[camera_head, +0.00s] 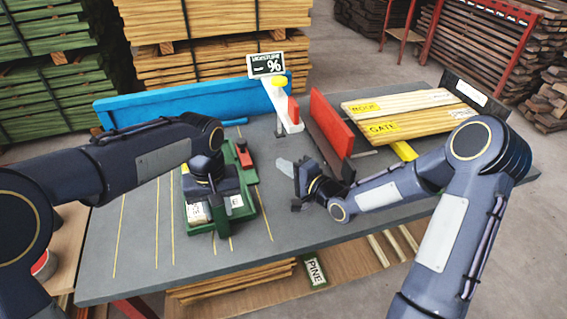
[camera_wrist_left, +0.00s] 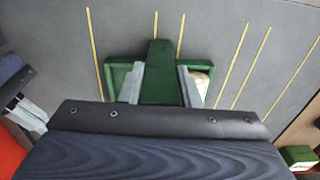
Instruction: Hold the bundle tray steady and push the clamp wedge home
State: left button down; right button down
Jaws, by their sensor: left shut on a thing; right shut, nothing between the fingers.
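The green bundle tray (camera_head: 262,222) lies on the grey table, with pale wood pieces (camera_head: 198,213) in its near end. My left gripper (camera_head: 213,192) is over the tray from above. In the left wrist view its fingers (camera_wrist_left: 160,88) are shut on the raised green middle bar of the tray (camera_wrist_left: 158,60). A red block, seemingly the clamp wedge (camera_head: 244,158), sits at the tray's far right end. My right gripper (camera_head: 284,168) is shut and empty, to the right of the red block and apart from it. The wedge's contact with the tray is too small to tell.
A blue fence (camera_head: 180,99) runs along the table's back edge. A red upright board (camera_head: 331,122) and yellow-labelled planks (camera_head: 385,110) lie at right. The table's left front is clear.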

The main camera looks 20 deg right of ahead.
jog(key=shift+s+d, duration=0.1)
jog(key=shift+s, duration=0.05)
pick_arm(q)
jog(key=c, duration=1)
grip_release()
